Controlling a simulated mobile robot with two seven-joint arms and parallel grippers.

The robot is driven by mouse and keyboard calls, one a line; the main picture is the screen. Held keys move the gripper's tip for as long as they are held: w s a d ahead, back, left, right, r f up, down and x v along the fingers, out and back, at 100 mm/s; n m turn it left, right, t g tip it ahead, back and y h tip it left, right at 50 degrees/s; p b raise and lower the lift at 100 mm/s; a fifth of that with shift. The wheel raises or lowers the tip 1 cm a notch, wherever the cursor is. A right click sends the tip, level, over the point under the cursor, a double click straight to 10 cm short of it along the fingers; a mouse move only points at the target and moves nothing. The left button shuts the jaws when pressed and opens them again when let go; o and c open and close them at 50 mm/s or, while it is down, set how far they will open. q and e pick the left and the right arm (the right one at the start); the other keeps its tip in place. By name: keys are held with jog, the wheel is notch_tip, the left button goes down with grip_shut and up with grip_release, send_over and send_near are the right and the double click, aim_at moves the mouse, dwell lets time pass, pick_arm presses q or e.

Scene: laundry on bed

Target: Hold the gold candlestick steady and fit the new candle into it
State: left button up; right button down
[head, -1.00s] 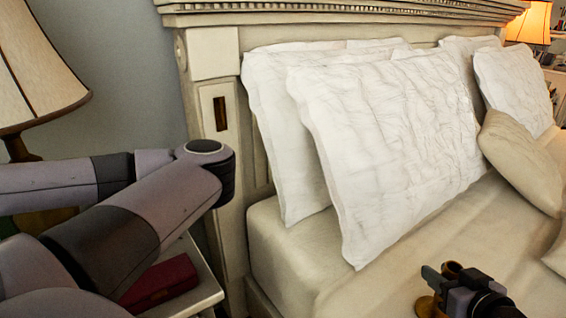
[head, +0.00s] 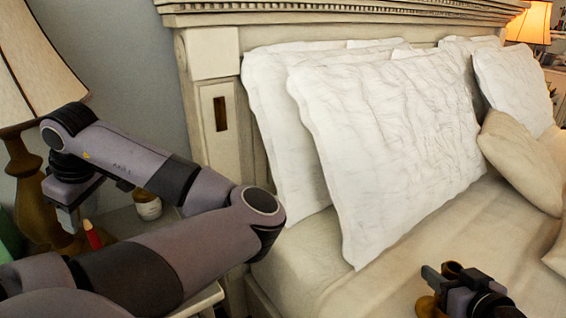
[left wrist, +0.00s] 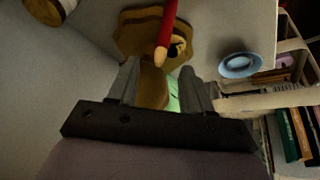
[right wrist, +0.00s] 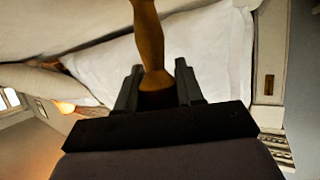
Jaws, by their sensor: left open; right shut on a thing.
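The gold candlestick (head: 452,268) is over the bed at lower right in the head view. My right gripper (head: 437,282) is shut on its stem, also seen in the right wrist view as the gold stem (right wrist: 150,40) between the fingers (right wrist: 157,88). The candlestick's cup and base are not clear there. In the left wrist view the candle (left wrist: 169,28) lies just beyond my open left gripper (left wrist: 163,80). My left gripper (head: 68,218) is empty, close above and left of the candle.
The lamp (head: 28,190) stands right behind my left gripper, its brown base (left wrist: 135,35) beside the candle. A jar (head: 147,206) is on the nightstand. A blue dish (left wrist: 240,65) and shelved books (left wrist: 292,137) show at right. White pillows (head: 395,140) lean on the headboard.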

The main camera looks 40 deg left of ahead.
aim_at(92, 229)
pick_arm(q)
jog(key=shift+w+d+g, duration=0.4)
jog(key=shift+w+d, duration=0.15)
jog(key=shift+d, duration=0.05)
jog(key=shift+f+h, duration=0.25)
jog(key=shift+h, duration=0.05)
jog(key=x, duration=0.7)
jog(key=shift+w+d, duration=0.15)
grip_shut()
